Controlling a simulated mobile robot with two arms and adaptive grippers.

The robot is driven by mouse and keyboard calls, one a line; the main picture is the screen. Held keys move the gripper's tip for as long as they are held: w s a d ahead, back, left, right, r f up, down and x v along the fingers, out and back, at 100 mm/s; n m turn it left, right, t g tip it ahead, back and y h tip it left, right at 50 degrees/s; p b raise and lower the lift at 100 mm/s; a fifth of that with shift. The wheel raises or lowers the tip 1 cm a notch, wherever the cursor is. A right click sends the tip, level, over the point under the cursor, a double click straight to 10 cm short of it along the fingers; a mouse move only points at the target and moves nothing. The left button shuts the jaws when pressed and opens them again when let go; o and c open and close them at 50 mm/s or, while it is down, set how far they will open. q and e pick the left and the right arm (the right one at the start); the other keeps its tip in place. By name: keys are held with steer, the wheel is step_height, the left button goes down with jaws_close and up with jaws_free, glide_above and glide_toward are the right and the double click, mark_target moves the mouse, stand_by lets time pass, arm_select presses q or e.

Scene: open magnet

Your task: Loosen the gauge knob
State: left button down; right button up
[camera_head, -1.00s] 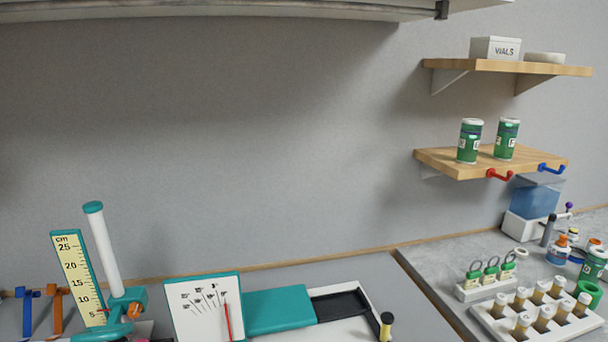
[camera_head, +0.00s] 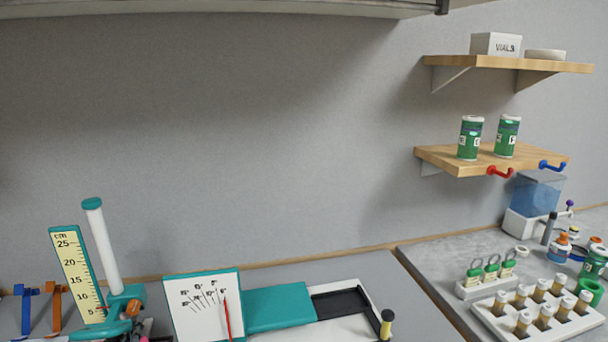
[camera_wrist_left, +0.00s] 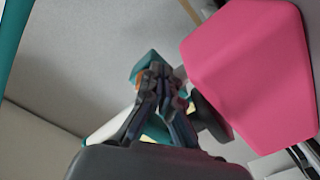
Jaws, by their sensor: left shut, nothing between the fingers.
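The height gauge stands at the lower left of the head view, with a white post (camera_head: 103,248), a yellow cm scale (camera_head: 77,270) and a teal holder. An orange gauge knob (camera_head: 133,307) sits on the right side of the holder, low on the post. My left gripper (camera_wrist_left: 160,76) is shut and empty in the left wrist view, its fingertips in front of a teal part and close to a small orange patch. I cannot tell whether it touches the knob. Only a small dark part of it shows below the knob in the head view. My right gripper is not in view.
A large pink block (camera_wrist_left: 250,75) is close right of the fingers in the wrist view. A white chart board (camera_head: 203,305) and teal case (camera_head: 280,307) stand right of the gauge. Blue (camera_head: 27,310) and orange (camera_head: 54,308) tools stand at far left. A vial rack (camera_head: 480,309) is at right.

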arm_select(q)
steer(key=shift+a+r+p, duration=0.15)
steer(key=shift+r+p, duration=0.45)
steer(key=shift+r, duration=0.1)
stand_by(0.8)
steer(key=shift+d+r, duration=0.15)
steer(key=shift+d, duration=0.05)
steer(key=shift+w+d+r+p, duration=0.1)
steer(key=shift+d+p, duration=0.1)
steer(key=shift+p, duration=0.35)
steer(key=shift+d, duration=0.2)
stand_by(0.4)
steer(key=shift+d+f, duration=0.15)
steer(key=shift+f, duration=0.15)
steer(key=shift+s+d+p, duration=0.2)
steer(key=shift+s+p, duration=0.1)
steer(key=shift+s, duration=0.15)
steer(key=p+v, duration=0.1)
steer(key=v, duration=0.3)
steer(key=shift+s, duration=0.5)
